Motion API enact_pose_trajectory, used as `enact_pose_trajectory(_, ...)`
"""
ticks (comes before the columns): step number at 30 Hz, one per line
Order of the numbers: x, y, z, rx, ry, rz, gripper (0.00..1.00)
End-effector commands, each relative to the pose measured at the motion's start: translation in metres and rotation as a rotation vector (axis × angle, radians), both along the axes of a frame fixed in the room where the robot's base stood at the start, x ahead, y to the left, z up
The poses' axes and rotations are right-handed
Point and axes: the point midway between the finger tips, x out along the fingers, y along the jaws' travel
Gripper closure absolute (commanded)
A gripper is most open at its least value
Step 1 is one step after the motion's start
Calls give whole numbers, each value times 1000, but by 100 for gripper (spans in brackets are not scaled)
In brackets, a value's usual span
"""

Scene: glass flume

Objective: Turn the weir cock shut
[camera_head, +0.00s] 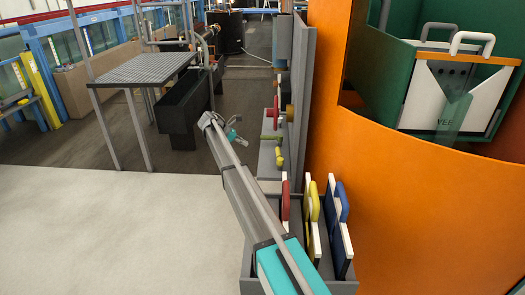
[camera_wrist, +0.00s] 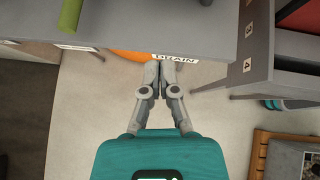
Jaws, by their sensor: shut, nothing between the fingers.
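A grey panel with coloured handles (camera_head: 297,85) stands right of my arm in the head view. It carries a yellow-green lever (camera_head: 271,138), a yellow fitting (camera_head: 279,158) and red fittings (camera_head: 289,112). I cannot tell which is the weir cock; no weir label is legible. In the wrist view a green handle (camera_wrist: 71,15) shows at the top left, above a small unreadable label. My gripper (camera_wrist: 163,62) is shut and empty, its fingertips beside a label reading DRAIN (camera_wrist: 176,58) and apart from the green handle. In the head view it is small, left of the panel.
An orange curved wall (camera_head: 400,200) fills the right, with a green bin (camera_head: 480,15) above. Red, yellow and blue paddles (camera_head: 343,222) stand in a grey rack below the panel. A grey mesh table (camera_head: 150,68) and a dark trough (camera_head: 180,105) are left. Pale floor is free at lower left.

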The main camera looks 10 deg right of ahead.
Motion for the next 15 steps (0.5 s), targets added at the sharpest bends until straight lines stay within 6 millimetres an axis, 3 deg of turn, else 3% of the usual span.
enact_pose_trajectory(15,-1,0,-1,-17,-1,-57,100)
